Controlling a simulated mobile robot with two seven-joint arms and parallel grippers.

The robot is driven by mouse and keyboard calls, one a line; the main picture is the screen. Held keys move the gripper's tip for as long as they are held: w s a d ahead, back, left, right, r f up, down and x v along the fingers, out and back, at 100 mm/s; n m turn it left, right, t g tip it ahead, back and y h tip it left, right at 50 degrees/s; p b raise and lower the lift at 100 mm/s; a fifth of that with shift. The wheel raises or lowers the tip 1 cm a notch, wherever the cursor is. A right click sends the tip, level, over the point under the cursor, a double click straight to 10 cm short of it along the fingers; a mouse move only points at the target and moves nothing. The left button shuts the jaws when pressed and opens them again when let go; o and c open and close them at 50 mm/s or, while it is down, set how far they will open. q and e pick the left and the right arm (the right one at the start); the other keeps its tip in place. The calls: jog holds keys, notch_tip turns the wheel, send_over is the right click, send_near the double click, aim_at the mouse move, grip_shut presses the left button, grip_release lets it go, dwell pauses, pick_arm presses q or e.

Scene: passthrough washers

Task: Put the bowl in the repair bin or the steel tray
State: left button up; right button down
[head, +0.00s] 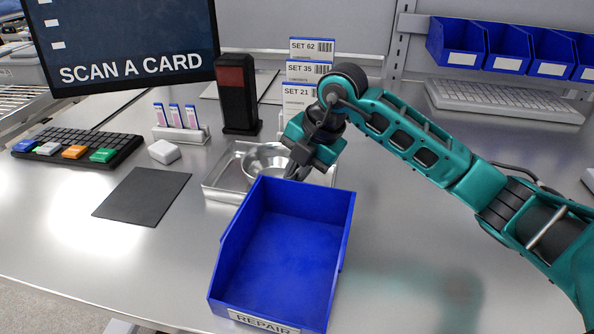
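A round steel bowl (258,163) sits in or just above the shallow steel tray (213,184), behind the blue bin. The blue repair bin (282,248), labelled REPAIR on its front, is empty and stands in front of the tray, covering part of it. My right gripper (295,173) points down at the right side of the bowl. Its fingers are dark and small here, partly behind the bin's back edge; whether they are open, or touch the bowl's rim, I cannot tell. My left gripper is not in view.
A black card reader post (237,95) and SET cards (311,70) stand behind the tray. A dark mat (143,196), white box (164,151), card holder (180,133) and keyboard (78,147) are at left. The table right of the bin is clear.

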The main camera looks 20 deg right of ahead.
jog(key=c, duration=1.2)
grip_release()
jog(key=p+v, duration=0.1)
jog(key=v, duration=1.1)
